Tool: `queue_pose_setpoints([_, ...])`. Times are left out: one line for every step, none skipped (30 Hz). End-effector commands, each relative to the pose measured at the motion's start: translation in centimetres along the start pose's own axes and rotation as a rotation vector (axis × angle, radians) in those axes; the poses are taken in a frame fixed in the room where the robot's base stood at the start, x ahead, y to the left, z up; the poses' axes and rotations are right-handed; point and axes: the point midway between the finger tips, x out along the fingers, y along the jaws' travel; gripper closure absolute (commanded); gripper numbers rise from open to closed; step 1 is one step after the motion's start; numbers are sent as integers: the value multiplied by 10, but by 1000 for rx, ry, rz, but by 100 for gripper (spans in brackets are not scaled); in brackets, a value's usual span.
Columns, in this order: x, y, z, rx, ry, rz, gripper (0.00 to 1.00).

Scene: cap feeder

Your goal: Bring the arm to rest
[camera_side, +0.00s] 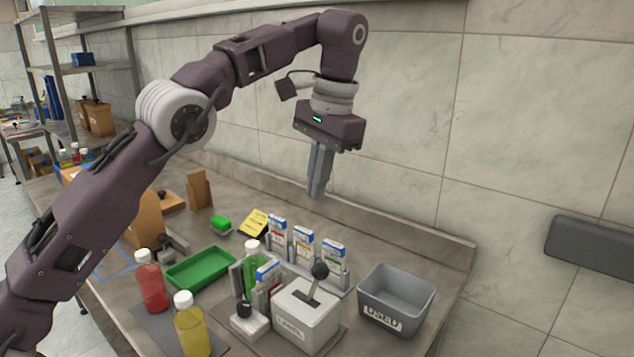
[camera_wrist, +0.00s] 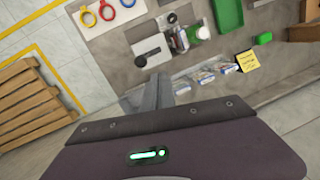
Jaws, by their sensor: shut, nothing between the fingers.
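My gripper (camera_side: 320,192) is in the air high above the back of the worktop in the side view, pointing down. Its fingers are together and nothing is between them. In the wrist view the gripper (camera_wrist: 158,82) also shows its fingers closed, with the worktop far below. The arm is bent, its forearm raised over the bench and clear of everything on it.
The worktop (camera_side: 455,256) holds a grey bin (camera_side: 412,291) marked USED, a lever box (camera_side: 306,318), several small cartons (camera_side: 304,246), a green tray (camera_side: 200,269), a red bottle (camera_side: 151,284) and a yellow bottle (camera_side: 191,330). A tiled wall (camera_side: 420,120) stands behind.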

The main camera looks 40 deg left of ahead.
Motion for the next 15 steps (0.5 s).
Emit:
queue_pose_setpoints([0, 0, 0, 0, 0, 0, 100])
queue_pose_setpoints([0, 0, 0, 0, 0, 0, 100])
queue_pose_setpoints([0, 0, 0, 0, 0, 0, 100])
queue_pose_setpoints([0, 0, 0, 0, 0, 0, 100])
queue_pose_setpoints([0, 0, 0, 0, 0, 0, 100])
queue_pose_setpoints([0, 0, 0, 0, 0, 0, 100])
queue_pose_setpoints([0, 0, 0, -1, 0, 0, 100])
queue_pose_setpoints([0, 0, 0, -1, 0, 0, 100])
queue_pose_setpoints([-1, -1, 1, -2, 1, 1, 100])
queue_pose_setpoints([-3, -2, 2, -5, 5, 3, 100])
queue_pose_setpoints([-6, -4, 5, -10, 13, 8, 100])
queue_pose_setpoints([-14, -9, 12, -21, 29, 20, 100])
queue_pose_setpoints([-22, -14, 20, -32, 48, 32, 100])
queue_pose_setpoints([-30, -19, 30, -44, 70, 45, 100])
queue_pose_setpoints([-40, -25, 48, -61, 105, 64, 100])
